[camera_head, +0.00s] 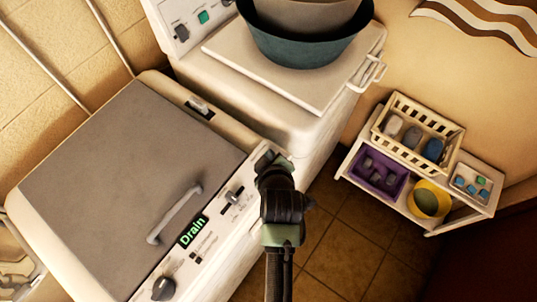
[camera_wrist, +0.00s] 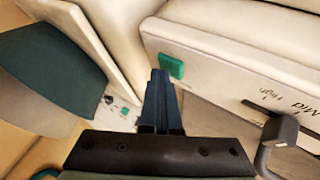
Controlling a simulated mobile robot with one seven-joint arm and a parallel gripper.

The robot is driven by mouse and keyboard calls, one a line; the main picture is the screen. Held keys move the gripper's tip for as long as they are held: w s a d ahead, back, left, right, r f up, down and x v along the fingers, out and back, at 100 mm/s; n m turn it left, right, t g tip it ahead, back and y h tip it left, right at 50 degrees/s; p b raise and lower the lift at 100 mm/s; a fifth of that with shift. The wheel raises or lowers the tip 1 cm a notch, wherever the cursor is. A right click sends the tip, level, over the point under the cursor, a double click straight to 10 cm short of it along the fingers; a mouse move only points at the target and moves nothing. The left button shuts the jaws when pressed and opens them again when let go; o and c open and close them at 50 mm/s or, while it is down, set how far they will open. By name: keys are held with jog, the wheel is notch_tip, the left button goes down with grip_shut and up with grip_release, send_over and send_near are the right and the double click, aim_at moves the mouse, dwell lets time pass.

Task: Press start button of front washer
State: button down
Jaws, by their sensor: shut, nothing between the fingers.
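The front washer (camera_head: 120,165) has a grey lid with a curved handle (camera_head: 175,213). Its front panel carries a lit "Drain" display (camera_head: 193,232), a slider (camera_head: 232,197) and a dark knob (camera_head: 163,288). In the wrist view a green button (camera_wrist: 171,65) sits on this pale panel, left of the slider marked Mid and High. In the head view my arm hides that button. My gripper (camera_head: 268,158) is shut and empty at the panel's right corner. In the wrist view its tips (camera_wrist: 160,72) are right beside the button's lower left edge; I cannot tell whether they touch it.
A second white machine (camera_head: 315,130) stands behind, with its own green button (camera_head: 203,17) and a teal tub (camera_head: 300,45) on top. A shelf at right holds a cream basket (camera_head: 450,140), a purple bin (camera_head: 378,178) and a yellow bowl (camera_head: 428,200). Tiled floor (camera_head: 345,255) lies between.

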jog(key=shift+r+p, duration=0.75)
jog(key=shift+r, duration=0.1)
notch_tip(320, 180, up, 5)
jog(key=p, duration=0.4)
jog(key=shift+p, duration=0.35)
jog(key=shift+w+f+b, duration=0.1)
jog(key=shift+b, duration=0.2)
